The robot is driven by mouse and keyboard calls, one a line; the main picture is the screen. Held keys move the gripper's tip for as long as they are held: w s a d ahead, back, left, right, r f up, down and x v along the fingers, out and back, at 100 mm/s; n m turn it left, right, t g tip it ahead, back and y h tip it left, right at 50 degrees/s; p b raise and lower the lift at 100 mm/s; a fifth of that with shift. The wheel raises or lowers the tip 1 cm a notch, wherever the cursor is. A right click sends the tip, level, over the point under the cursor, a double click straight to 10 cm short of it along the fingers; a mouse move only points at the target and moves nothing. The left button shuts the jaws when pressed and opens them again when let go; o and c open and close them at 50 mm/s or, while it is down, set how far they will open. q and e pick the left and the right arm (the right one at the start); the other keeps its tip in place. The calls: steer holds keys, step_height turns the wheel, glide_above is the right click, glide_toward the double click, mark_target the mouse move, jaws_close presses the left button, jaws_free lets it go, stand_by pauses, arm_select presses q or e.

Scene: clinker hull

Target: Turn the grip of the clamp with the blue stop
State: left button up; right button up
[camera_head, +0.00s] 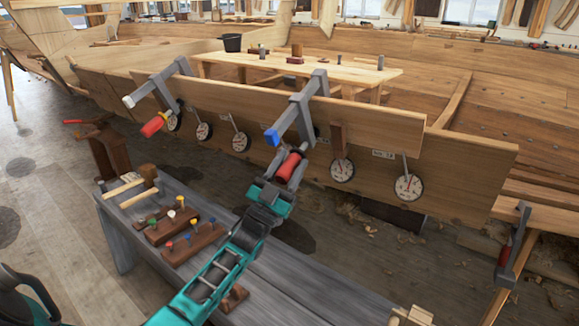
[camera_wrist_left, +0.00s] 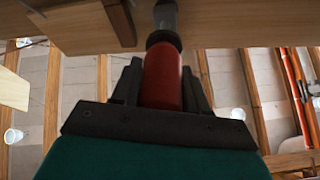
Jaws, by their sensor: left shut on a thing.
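The clamp with the blue stop (camera_head: 271,137) is a grey clamp whose bar (camera_head: 300,104) sits over the top edge of the hull plank. Its red grip (camera_head: 289,166) hangs below, tilted, in front of the plank. My left gripper (camera_head: 280,180) is shut on this red grip from below. In the left wrist view the red grip (camera_wrist_left: 163,76) stands between the two dark fingers (camera_wrist_left: 162,88), with a grey screw above it. The fingers hide the lower part of the grip. My right gripper is in neither view.
Another clamp (camera_head: 158,82) with a white stop and red grip is at the left. Several round dials (camera_head: 342,170) line the planks. A grey bench (camera_head: 290,270) with pegged wooden blocks (camera_head: 188,238) and a mallet (camera_head: 147,178) lies below my arm. Another clamp (camera_head: 513,245) hangs at the right.

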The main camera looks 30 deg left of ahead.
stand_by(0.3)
arm_select(q)
steer(key=o, duration=1)
steer(key=shift+s, duration=0.1)
steer(key=v, duration=1.2)
steer(key=shift+s+a+f, duration=0.1)
steer(key=shift+s+f, duration=0.1)
steer(key=shift+f, duration=0.05)
